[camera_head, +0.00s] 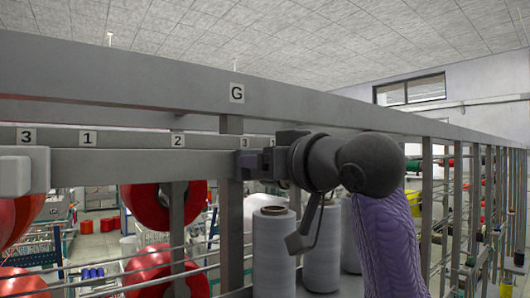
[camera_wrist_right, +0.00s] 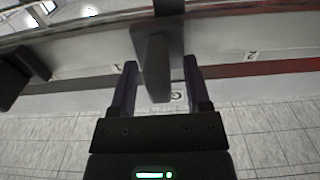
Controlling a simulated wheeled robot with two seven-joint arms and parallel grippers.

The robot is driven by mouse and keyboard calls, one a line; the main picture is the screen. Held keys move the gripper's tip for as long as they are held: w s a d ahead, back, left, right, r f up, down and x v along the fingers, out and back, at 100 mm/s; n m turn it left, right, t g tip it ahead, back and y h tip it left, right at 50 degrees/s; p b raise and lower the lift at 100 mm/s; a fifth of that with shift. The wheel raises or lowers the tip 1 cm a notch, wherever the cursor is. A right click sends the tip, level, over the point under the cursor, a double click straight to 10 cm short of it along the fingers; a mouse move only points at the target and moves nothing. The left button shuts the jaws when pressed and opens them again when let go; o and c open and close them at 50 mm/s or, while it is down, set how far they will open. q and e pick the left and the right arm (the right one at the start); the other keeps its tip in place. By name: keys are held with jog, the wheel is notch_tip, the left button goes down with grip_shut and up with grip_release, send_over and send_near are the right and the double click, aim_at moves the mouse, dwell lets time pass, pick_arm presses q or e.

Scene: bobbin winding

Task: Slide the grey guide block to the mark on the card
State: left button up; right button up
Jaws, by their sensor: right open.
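The grey guide block (camera_wrist_right: 154,66) sits on the rail and stands between the two fingers of my right gripper (camera_wrist_right: 160,62) in the right wrist view. The fingers are open, with a gap visible on each side of the block. In the head view my right gripper (camera_head: 264,162) is at the rail (camera_head: 110,167) below the G plate (camera_head: 237,92) and hides most of the block. Small numbered cards line the rail, among them a 2 card (camera_head: 178,141) and a 1 card (camera_head: 88,138). I cannot tell which card bears the mark. My left gripper is not in view.
A pale grey block (camera_head: 14,172) is on the rail at the far left. White thread cones (camera_head: 274,250) stand below my right gripper. Red spools (camera_head: 165,205) hang behind the frame. A post (camera_head: 231,215) stands just left of the cones.

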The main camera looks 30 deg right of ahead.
jog(key=shift+s, duration=0.15)
grip_shut()
dwell(1.3)
